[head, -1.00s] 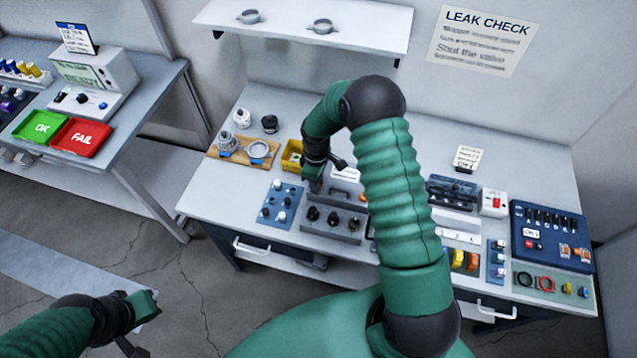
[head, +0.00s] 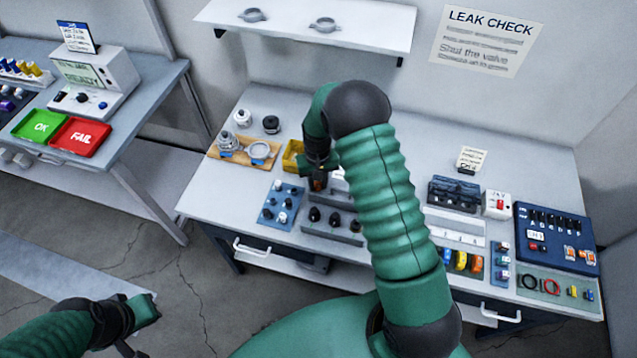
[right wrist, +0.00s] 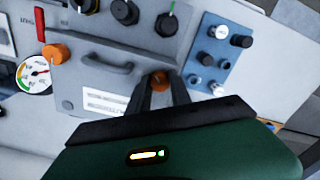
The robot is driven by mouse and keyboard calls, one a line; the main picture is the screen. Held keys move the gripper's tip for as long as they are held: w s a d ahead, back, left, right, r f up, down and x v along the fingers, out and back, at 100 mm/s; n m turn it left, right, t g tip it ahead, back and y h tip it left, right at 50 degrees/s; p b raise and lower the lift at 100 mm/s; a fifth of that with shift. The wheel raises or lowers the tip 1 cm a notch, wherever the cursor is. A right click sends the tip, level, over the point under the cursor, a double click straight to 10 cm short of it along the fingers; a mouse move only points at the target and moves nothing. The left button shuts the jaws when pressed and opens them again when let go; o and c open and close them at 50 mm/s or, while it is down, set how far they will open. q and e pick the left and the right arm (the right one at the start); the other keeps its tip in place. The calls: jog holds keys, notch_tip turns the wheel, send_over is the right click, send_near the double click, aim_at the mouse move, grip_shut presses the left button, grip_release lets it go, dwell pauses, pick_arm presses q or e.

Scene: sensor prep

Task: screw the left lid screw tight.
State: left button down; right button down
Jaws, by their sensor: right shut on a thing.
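The left lid screw (right wrist: 160,80) has an orange head and sits at one corner of the grey lid (right wrist: 98,75). My right gripper (right wrist: 161,92) is shut on this screw, with its dark fingers on either side of the head. In the head view the orange head (head: 318,184) shows just below my right gripper (head: 318,178). A second orange screw (right wrist: 55,54) stands at the lid's other side, beyond the bar handle. The screw's shaft and seat are hidden. My left gripper (head: 147,309) hangs over the floor, away from the table; its jaws are unclear.
Black knobs (head: 335,219) stand on the grey block in front of the lid. A blue peg block (head: 281,205) lies to the left, a yellow bin (head: 292,157) behind it. A dial gauge (right wrist: 35,76) is beside the second screw.

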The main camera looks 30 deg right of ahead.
aim_at(318, 183)
jog(key=m, duration=0.4)
jog(key=shift+w+r+m, duration=0.2)
jog(key=shift+w+m, duration=0.1)
jog(key=shift+w, duration=0.05)
jog(key=shift+d+m, duration=0.1)
jog(key=shift+m, duration=1.8)
jog(key=c, duration=1.3)
grip_release()
jog(key=shift+c, duration=0.2)
jog(key=shift+o, duration=0.9)
jog(key=shift+s+f, duration=0.1)
jog(key=shift+f, duration=0.1)
notch_tip(318, 183, up, 17)
jog(key=b, duration=0.2)
